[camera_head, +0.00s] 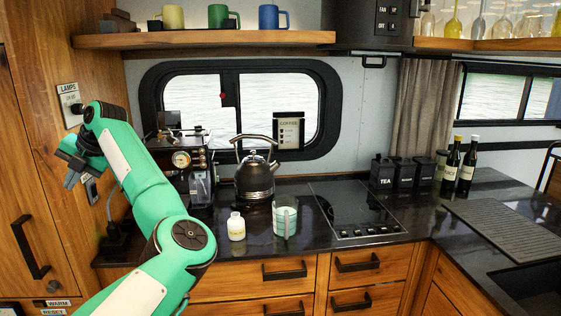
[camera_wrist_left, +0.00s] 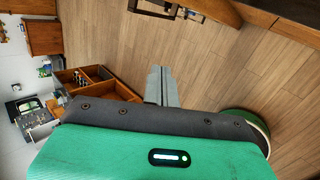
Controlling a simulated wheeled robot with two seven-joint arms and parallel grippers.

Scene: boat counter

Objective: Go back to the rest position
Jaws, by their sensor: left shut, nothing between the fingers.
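My left arm, green and white, comes up from the bottom left in the head view. Its left gripper (camera_head: 70,178) is raised at the left beside the wooden wall, just below the LAMPS switch plate (camera_head: 69,97). I cannot tell whether it touches the wall. In the left wrist view the gripper's grey fingers (camera_wrist_left: 161,84) are together, with nothing between them. Behind them lies the wooden floor. My right gripper is not in view.
The dark counter (camera_head: 330,270) holds a coffee machine, a kettle (camera_head: 254,178), a white bottle (camera_head: 236,227) and a pale green cup (camera_head: 285,217). A shelf (camera_head: 205,39) with mugs hangs above. Wooden cabinets (camera_head: 30,190) stand at the left.

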